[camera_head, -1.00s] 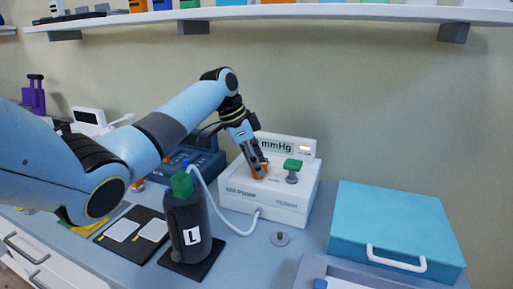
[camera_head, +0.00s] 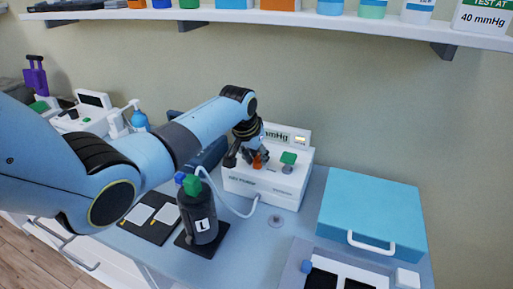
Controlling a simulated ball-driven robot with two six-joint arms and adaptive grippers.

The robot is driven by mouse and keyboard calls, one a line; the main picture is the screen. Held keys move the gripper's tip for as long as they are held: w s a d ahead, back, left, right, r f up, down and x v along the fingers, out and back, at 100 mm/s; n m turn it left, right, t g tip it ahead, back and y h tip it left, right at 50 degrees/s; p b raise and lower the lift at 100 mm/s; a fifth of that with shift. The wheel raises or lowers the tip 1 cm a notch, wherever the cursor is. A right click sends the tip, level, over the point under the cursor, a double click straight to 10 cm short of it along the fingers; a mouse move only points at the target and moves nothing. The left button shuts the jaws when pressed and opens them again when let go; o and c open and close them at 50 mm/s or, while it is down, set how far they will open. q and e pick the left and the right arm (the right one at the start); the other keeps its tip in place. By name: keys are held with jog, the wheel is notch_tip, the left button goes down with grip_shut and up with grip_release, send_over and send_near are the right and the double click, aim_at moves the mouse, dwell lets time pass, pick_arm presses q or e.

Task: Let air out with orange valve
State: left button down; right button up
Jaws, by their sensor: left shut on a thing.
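The white pump box (camera_head: 262,191) stands on the counter against the wall, with an mmHg display (camera_head: 286,137) at its back. The orange valve (camera_head: 258,161) is on its top, left of a green knob (camera_head: 288,158). My left gripper (camera_head: 257,158) reaches down from above and is shut on the orange valve, partly hiding it. A white hose (camera_head: 226,200) runs from the pump's front to a dark cylinder marked L (camera_head: 202,222) with a green top. The display's reading is too small to tell. My right gripper is not in view.
A blue case (camera_head: 372,215) with a white handle stands right of the pump. A grey tray (camera_head: 300,264) with dark and white items lies in front. A small grey disc (camera_head: 275,221) lies on otherwise clear counter. A shelf (camera_head: 330,20) runs above.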

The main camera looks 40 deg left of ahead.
pick_arm(q)
jog(key=shift+w+r+n+y+p, duration=0.15)
jog(key=shift+n+y+p, duration=0.15)
jog(key=shift+n+p, duration=0.4)
jog(key=c, duration=1.4)
grip_release()
jog(key=v, duration=1.2)
jog(key=shift+d, duration=0.1)
